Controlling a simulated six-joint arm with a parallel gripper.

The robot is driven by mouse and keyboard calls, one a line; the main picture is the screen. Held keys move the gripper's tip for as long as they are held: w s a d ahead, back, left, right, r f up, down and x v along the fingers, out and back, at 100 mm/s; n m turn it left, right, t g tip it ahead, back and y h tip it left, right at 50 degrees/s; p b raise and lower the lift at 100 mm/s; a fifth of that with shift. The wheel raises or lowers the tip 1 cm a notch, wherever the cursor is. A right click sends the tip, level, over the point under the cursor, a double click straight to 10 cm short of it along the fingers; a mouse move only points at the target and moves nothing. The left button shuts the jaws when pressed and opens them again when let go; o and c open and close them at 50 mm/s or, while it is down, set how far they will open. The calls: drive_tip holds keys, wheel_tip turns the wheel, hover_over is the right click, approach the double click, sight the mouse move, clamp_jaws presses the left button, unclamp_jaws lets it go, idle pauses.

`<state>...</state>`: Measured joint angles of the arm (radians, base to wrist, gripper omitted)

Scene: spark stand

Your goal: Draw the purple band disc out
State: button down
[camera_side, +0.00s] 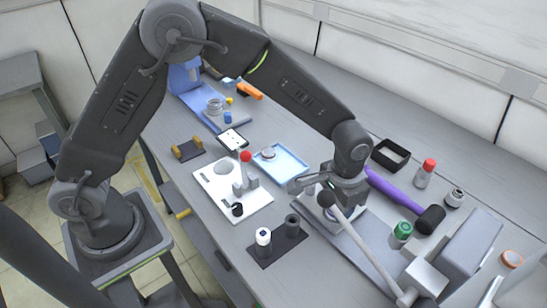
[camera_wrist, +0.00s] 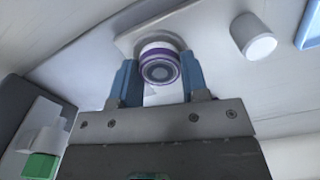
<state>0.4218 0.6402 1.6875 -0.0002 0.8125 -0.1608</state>
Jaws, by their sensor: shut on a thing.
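The purple band disc (camera_wrist: 160,65) shows in the wrist view as a pale round piece with a purple ring and a grey face. My gripper (camera_wrist: 159,78) has its two blue fingers on either side of it and is shut on it. In the side view my gripper (camera_side: 336,205) is low over the grey stand (camera_side: 357,245). There the disc is mostly hidden behind the gripper and a dark knob (camera_side: 325,198) on a pale rod. I cannot tell whether the disc still touches its seat.
A purple-handled mallet (camera_side: 395,190) lies close right of my gripper. A green-capped jar (camera_side: 402,233) and a grey block (camera_side: 470,240) are at the front right. A blue tray (camera_side: 290,160) and a white board (camera_side: 215,187) are to the left. A white cylinder (camera_wrist: 253,36) shows near the disc.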

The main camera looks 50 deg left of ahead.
drive_tip(key=shift+r, duration=0.15)
idle(0.4)
drive_tip(key=shift+r, duration=1.7)
